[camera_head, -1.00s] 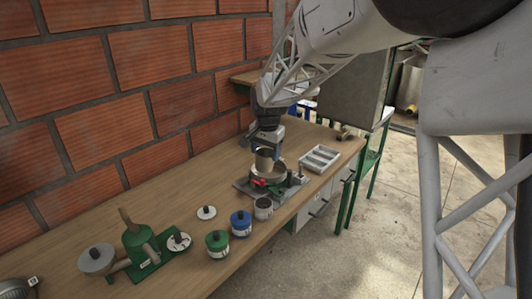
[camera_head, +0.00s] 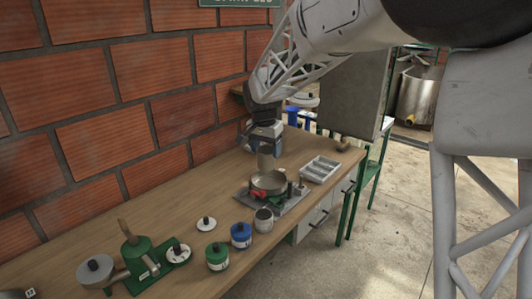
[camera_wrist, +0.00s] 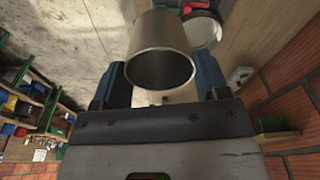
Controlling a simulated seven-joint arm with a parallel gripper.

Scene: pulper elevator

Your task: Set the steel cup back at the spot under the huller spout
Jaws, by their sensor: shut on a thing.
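The steel cup (camera_head: 265,161) is held below my gripper (camera_head: 265,148), above or just behind a round metal pan (camera_head: 268,181) on the bench; the exact gap cannot be told. In the wrist view the cup (camera_wrist: 160,55) sits between the two blue fingers of my gripper (camera_wrist: 160,85), with its open mouth toward the camera. The pan stands on a grey base plate (camera_head: 290,205) with red and green parts. A huller spout is not clearly identifiable. The cup's far end is hidden in the wrist view.
A grey canister (camera_head: 263,220), blue tin (camera_head: 241,235) and green tin (camera_head: 217,256) stand along the bench's front. A white divided tray (camera_head: 320,169) lies right of the plate. A green hand-cranked device (camera_head: 139,256) is at left. Brick wall (camera_head: 95,145) runs behind the bench.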

